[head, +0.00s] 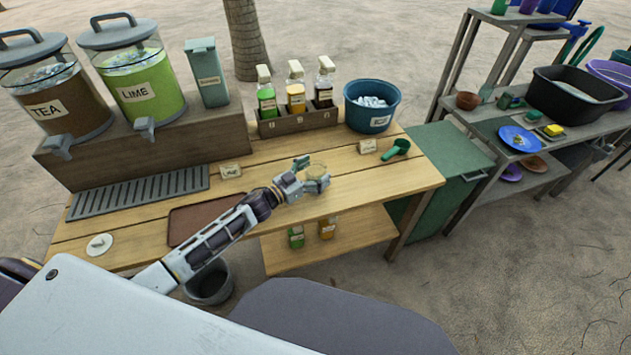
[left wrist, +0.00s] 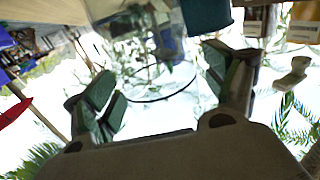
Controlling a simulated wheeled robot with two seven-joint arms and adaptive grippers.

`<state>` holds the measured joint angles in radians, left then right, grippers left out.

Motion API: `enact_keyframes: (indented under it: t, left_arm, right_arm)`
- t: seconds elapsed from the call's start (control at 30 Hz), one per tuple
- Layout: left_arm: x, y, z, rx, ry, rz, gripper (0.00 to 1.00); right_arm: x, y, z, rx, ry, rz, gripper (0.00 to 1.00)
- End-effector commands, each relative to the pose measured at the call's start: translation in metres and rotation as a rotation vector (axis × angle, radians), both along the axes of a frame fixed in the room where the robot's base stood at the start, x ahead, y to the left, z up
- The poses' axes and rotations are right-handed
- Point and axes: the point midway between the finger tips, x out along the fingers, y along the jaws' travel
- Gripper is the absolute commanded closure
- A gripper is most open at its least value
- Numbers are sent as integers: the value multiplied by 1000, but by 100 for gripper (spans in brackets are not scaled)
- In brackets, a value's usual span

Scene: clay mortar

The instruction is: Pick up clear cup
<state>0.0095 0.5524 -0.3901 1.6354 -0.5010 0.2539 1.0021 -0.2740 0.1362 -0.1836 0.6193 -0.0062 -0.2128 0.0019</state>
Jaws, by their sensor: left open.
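The clear cup (head: 317,170) stands on the wooden table, small and partly hidden by my left gripper (head: 307,179). In the left wrist view the clear cup (left wrist: 150,45) is large and see-through, with its dark rim line visible, and its upper part is cut off by the frame. My left gripper (left wrist: 162,82) is open there, with one green-padded finger on each side of the cup's near end. I cannot tell whether either finger touches it. My right gripper is not in view.
A teal ice bucket (head: 372,105) and a green scoop (head: 397,148) are behind and right of the cup. A bottle rack (head: 297,122), lime dispenser (head: 140,85) and tea dispenser (head: 50,95) stand at the back. A brown tray (head: 190,222) lies left of my arm.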

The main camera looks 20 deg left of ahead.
Motion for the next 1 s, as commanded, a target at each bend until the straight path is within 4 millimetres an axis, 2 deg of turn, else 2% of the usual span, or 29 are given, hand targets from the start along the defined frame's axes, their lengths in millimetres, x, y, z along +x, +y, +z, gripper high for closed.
enact_keyframes:
  t: [0.53,0.9,1.0]
  left_arm:
    - [2,-1,0,0,0,0,15]
    - [2,-1,0,0,0,0,62]
    - [2,-1,0,0,0,0,62]
  right_arm:
    - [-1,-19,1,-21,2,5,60]
    - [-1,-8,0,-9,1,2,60]
    - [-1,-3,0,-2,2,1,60]
